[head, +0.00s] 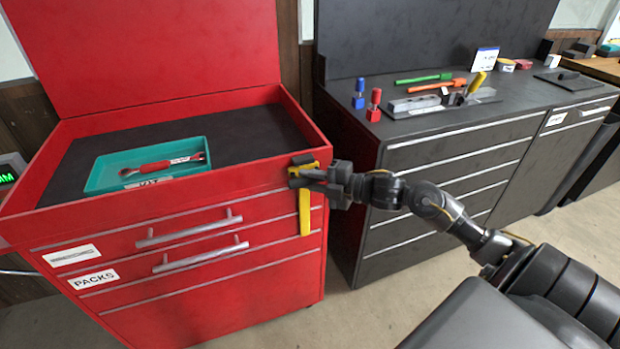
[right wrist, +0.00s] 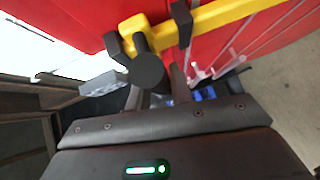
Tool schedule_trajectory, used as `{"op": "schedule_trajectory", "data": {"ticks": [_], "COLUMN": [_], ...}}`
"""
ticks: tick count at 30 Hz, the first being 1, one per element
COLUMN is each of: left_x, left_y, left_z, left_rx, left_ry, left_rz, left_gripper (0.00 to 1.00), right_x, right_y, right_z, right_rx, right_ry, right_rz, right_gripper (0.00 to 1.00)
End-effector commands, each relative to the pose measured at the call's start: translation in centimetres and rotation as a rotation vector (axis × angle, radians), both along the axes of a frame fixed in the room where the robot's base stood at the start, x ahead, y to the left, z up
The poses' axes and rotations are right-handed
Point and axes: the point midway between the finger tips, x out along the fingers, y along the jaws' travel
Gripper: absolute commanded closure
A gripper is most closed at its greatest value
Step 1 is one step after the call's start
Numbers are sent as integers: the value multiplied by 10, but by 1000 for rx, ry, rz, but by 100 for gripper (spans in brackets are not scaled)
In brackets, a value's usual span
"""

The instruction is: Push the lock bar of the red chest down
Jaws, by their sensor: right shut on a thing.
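The red chest (head: 200,273) stands at the left with its lid up. Its yellow lock bar (head: 305,212) hangs upright on the front, near the right corner. A dark knob sits at the bar's upper end. My right gripper (head: 308,175) is at that upper end, shut on the knob. In the right wrist view the lock bar (right wrist: 235,18) runs to the upper right, and the dark round knob (right wrist: 149,70) lies between the fingers of my right gripper (right wrist: 149,32). My left gripper is not in view.
A teal tray (head: 110,172) with a red wrench (head: 160,165) lies in the chest's open top. The chest's drawer handles (head: 200,258) stick out left of the bar. A black cabinet (head: 440,150) with tools on top stands to the right. Floor shows between chest and cabinet.

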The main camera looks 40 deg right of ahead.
Motion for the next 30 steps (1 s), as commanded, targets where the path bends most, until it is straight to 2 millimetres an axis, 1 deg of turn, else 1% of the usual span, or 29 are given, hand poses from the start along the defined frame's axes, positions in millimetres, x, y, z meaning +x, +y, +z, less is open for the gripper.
{"op": "schedule_trajectory", "data": {"ticks": [1, 4, 11, 12, 17, 20, 26, 30], "left_x": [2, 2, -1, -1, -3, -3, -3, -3], "left_y": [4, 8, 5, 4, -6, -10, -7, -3], "left_z": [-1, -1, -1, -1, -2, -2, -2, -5], "left_rx": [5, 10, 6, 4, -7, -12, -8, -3], "left_ry": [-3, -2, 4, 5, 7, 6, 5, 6], "left_rz": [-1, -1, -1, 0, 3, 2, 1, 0], "left_gripper": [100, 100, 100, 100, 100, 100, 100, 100], "right_x": [0, -1, -1, -2, -1, -1, -2, -11], "right_y": [0, 0, 0, 0, 0, 0, -1, -7], "right_z": [-4, -6, -8, -8, -7, -6, -5, -5], "right_rx": [-1, -1, -2, -2, -1, -1, -1, -2], "right_ry": [5, 8, 13, 14, 12, 10, 8, 9], "right_rz": [0, 1, 0, 1, 0, 0, 0, -2], "right_gripper": [100, 100, 100, 77, 57, 57, 57, 57]}}
